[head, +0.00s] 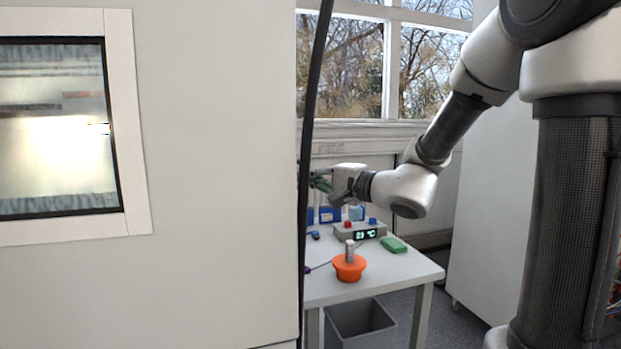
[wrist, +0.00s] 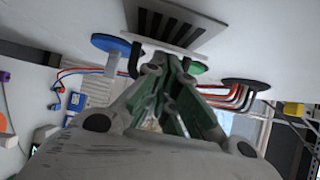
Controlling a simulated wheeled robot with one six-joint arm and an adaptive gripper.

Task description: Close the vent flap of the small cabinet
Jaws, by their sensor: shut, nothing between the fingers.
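The vent flap (wrist: 172,22) shows at the top of the wrist view as a pale plate with several dark slots, on a white cabinet face (wrist: 245,35). I cannot tell how far it stands open. My gripper (wrist: 178,62) is shut and empty, its green fingers pointing toward the face just below the flap in the picture. I cannot tell whether the tips touch anything. In the head view my gripper (head: 318,181) is partly hidden behind a dark upright edge, and the flap is not visible there.
Beside the fingertips are a blue disc (wrist: 110,43), a black hook (wrist: 135,60), a green disc (wrist: 197,68) and a black disc with cables (wrist: 246,84). A white table (head: 395,272) carries an orange holder (head: 349,268) and a display box (head: 358,232). A large white panel (head: 220,180) fills the left.

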